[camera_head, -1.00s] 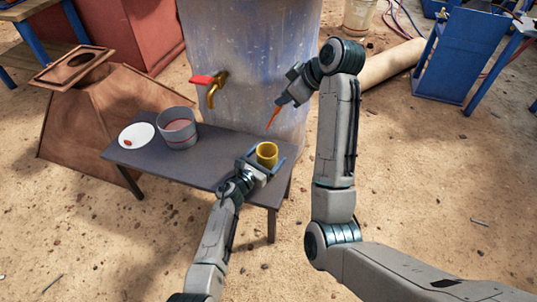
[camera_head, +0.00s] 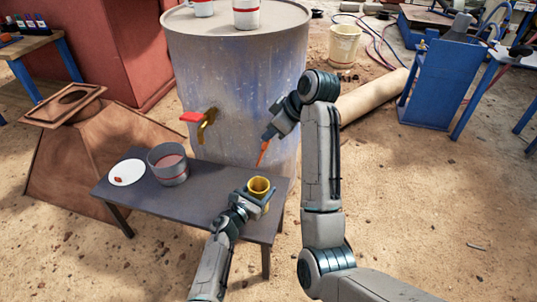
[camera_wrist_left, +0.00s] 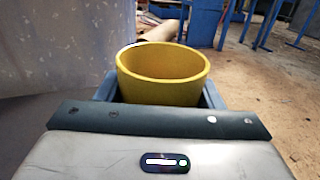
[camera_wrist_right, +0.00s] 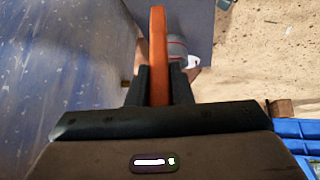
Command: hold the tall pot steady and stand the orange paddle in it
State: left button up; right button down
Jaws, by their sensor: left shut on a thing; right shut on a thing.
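The tall pot is yellow and open-topped (camera_head: 259,186) and stands upright near the right end of the dark table. My left gripper (camera_head: 260,196) is shut around it; the left wrist view shows the pot (camera_wrist_left: 162,75) between the two fingers. The orange paddle (camera_head: 263,152) hangs tip-down from my right gripper (camera_head: 268,135), which is shut on it above the pot. The paddle's lower end is apart from the pot, above its rim. The right wrist view shows the paddle (camera_wrist_right: 158,60) between the fingers; the pot cannot be made out there.
A grey pot (camera_head: 168,165) and a white plate (camera_head: 127,172) are on the left part of the table (camera_head: 150,198). A large drum (camera_head: 235,85) with a red-handled tap (camera_head: 195,118) stands right behind the table. Open ground lies to the right.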

jog(key=w+a+f+g, duration=0.1)
jog(key=w+a+f+g+h, duration=0.1)
jog(key=shift+w, duration=0.35)
jog(key=shift+w+a+f+g+h, duration=0.35)
jog(key=shift+a+f+g+h, duration=0.05)
jog(key=shift+g, duration=0.2)
notch_tip(320, 180, down, 12)
jog(key=shift+f, duration=0.25)
dwell(0.5)
jog(key=c, duration=1.2)
grip_release()
jog(key=shift+r, duration=0.15)
